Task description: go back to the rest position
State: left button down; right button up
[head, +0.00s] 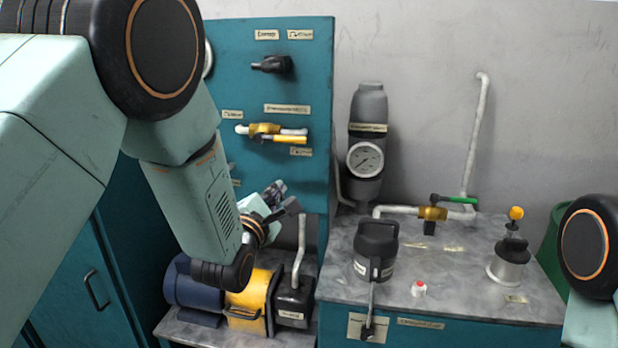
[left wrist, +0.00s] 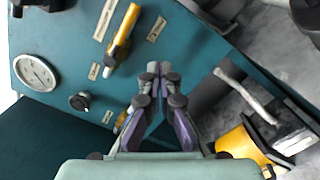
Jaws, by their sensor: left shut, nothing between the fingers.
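My left gripper (head: 278,192) is in front of the lower right part of the teal panel (head: 230,70), partly hidden behind my own wrist. In the left wrist view the left gripper (left wrist: 159,72) points at the panel with its fingertips together and nothing between them. It appears apart from the yellow-handled valve (head: 275,133), which sits above it in the head view and at the upper left in the left wrist view (left wrist: 122,38). My right gripper is out of view; only part of my right arm shows at the right edge.
Below my left gripper are a blue motor (head: 193,285) with a yellow housing (head: 250,300) and a black box (head: 294,300). The grey-topped bench (head: 450,290) at right carries a dark jug (head: 376,250), a gauge cylinder (head: 367,150), a green-handled valve (head: 455,199) and a yellow-knobbed device (head: 509,260).

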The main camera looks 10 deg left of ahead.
pick_arm(q)
jog(key=s+a+f+m+g+y+b, duration=0.15)
jog(key=s+f+m+g, duration=0.35)
jog(key=s+f+m, duration=0.55)
jog(key=s+a+f+m+g, duration=0.2)
jog(key=s+f+m+g, duration=0.35)
jog(key=f, duration=0.85)
jog(key=s+f+m+g+b, duration=0.1)
jog(key=s+f, duration=0.4)
jog(key=s, duration=0.5)
jog(key=s+f+m+g+b, duration=0.1)
jog(key=s+f+m+g, duration=0.3)
jog(key=s, duration=0.6)
jog(key=s+a+f+m+g+b, duration=0.1)
jog(key=s+f+m+g+b, duration=0.1)
jog(key=s+f, duration=0.5)
jog(key=s, duration=0.3)
jog(key=shift+f+m+g, duration=0.3)
jog(key=shift+f+g, duration=0.05)
jog(key=shift+f, duration=0.05)
jog(key=shift+w+d, duration=0.1)
jog(key=shift+w, duration=0.1)
